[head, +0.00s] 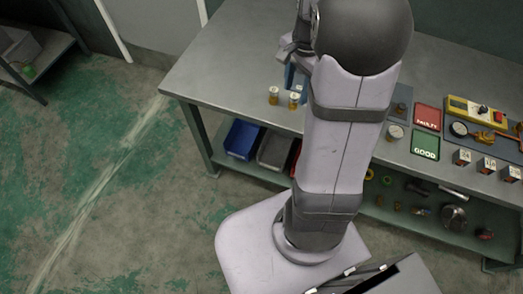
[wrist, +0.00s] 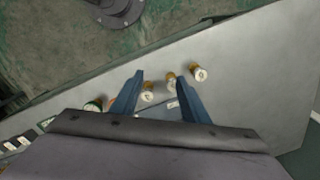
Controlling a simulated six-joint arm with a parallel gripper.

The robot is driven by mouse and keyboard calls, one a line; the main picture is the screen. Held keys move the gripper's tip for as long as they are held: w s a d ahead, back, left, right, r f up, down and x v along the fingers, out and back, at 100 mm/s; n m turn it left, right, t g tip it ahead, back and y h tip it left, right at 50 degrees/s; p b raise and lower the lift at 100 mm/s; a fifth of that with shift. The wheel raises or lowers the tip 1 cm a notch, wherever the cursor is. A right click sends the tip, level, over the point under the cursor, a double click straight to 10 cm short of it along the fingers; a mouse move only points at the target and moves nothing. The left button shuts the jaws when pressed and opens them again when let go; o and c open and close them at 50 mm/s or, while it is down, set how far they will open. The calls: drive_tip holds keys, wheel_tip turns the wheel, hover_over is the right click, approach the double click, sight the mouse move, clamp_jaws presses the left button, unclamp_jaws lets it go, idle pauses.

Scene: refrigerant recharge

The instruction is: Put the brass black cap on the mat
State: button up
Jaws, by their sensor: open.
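Several small brass-coloured cylinders with pale tops stand on the bench. Two show in the head view, a left one (head: 273,95) and a right one (head: 294,100). In the wrist view one (wrist: 147,92) is between my fingers near the left one, another (wrist: 171,80) is near the right fingertip, and a third (wrist: 199,72) is outside to the right. I cannot tell which is the black cap. My gripper (wrist: 161,75) is open, with nothing held between its blue fingers. In the head view my gripper (head: 291,77) is partly hidden by my arm. A dark mat (head: 399,94) lies right of my arm, partly hidden.
A red panel (head: 428,116) and a green GOOD panel (head: 425,146) lie on the bench's right side. A yellow gauge device (head: 470,112) and several labelled blocks (head: 486,165) are beyond them. Blue (head: 242,139) and grey bins sit on the lower shelf. The bench's left end is clear.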

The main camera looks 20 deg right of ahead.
drive_tip(key=s+a+f+n, duration=0.4)
drive_tip(key=s+a+n, duration=0.8)
drive_tip(key=a+n, duration=0.3)
drive_tip(key=shift+s+a, duration=0.2)
drive_tip(key=shift+a, duration=0.45)
